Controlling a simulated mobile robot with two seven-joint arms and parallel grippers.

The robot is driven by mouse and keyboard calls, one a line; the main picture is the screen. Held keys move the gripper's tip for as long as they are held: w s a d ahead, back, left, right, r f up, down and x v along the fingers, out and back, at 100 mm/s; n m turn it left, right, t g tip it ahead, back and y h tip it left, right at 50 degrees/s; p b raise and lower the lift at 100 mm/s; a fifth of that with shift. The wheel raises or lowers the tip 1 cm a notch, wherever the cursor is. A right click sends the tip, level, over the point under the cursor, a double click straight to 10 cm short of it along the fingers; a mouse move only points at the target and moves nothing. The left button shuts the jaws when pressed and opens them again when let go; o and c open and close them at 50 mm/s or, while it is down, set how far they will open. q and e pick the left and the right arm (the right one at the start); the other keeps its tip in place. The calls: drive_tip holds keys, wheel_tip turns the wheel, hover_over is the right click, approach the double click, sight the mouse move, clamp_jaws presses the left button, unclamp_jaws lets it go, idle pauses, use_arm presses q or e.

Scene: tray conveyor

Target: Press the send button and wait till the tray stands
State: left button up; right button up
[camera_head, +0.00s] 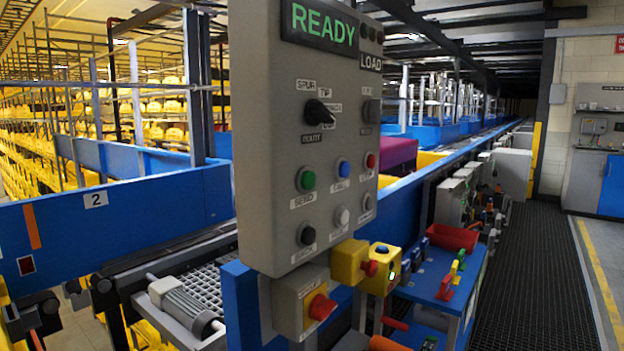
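The send button (306,179) is a green round push button in a dark ring on the grey control panel (262,150), with a SEND label under it. A green READY display (324,24) is lit at the top of the panel. Nothing touches the button. No tray can be told for certain. A purple box-like thing (397,153) shows behind the panel's right edge, partly hidden. Neither of my grippers can be made out in this view.
Other panel controls include a black selector (318,112), a blue button (343,168) and a red button (370,160). A red stop button (321,307) sits below. A blue-sided conveyor (120,228) passes behind. A dark floor mat (530,280) lies clear at right.

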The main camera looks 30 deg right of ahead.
clamp_jaws()
drive_tip(key=shift+s+f, duration=0.1)
idle(1.4)
